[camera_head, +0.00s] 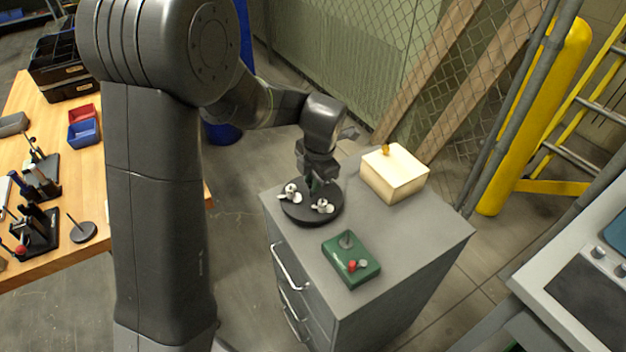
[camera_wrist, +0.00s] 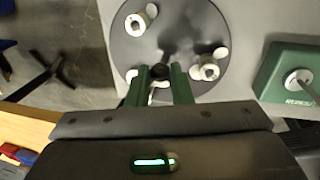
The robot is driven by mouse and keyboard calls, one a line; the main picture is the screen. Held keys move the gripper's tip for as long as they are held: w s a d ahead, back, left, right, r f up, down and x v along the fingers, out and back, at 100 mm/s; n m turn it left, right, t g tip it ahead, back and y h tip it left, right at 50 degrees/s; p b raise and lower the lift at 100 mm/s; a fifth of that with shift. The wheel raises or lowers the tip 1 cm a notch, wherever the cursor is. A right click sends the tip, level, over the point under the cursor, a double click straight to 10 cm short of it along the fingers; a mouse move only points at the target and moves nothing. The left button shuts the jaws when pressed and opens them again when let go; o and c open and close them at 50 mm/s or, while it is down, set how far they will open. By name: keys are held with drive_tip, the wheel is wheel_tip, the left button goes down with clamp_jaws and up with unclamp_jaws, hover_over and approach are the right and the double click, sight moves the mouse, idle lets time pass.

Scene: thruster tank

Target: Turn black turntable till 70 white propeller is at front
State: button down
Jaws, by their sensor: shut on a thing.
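The black turntable (camera_head: 298,215) lies flat on a grey cabinet; it also fills the upper middle of the wrist view (camera_wrist: 185,25). White propellers stand on it: one (camera_head: 291,193) at its left and one (camera_head: 322,206) at its front right in the head view. The wrist view shows one at the upper left (camera_wrist: 138,22), one at the right (camera_wrist: 208,70), and white parts partly hidden behind the fingers. No number is readable on any. My gripper (camera_wrist: 162,75) points down at the turntable, its green fingers shut on a small black knob (camera_wrist: 160,71).
A green control box (camera_head: 351,260) with a stick and red button sits near the cabinet's front. A cream box (camera_head: 394,173) with an orange top knob stands at back right. The grey cabinet top (camera_head: 430,232) is bare at right. A wooden bench (camera_head: 85,165) with tools is left.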

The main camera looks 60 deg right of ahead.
drive_tip(key=c, duration=1.3)
unclamp_jaws()
drive_tip(key=shift+r, duration=0.1)
wheel_tip(320, 180, up, 13)
drive_tip(key=s+a, duration=0.1)
drive_tip(key=s, duration=0.1)
drive_tip(key=shift+s+r+p, duration=0.2)
drive_tip(key=shift+p, duration=0.1)
drive_tip(key=shift+f, duration=0.1)
drive_tip(key=f, duration=0.4)
drive_tip(key=w+f, duration=0.1)
drive_tip(key=f, duration=0.4)
drive_tip(key=w+d+f, duration=0.1)
drive_tip(key=f, duration=0.3)
drive_tip(key=shift+w+f+b, duration=0.25)
drive_tip(key=shift+b, duration=0.05)
drive_tip(key=shift+r, duration=0.15)
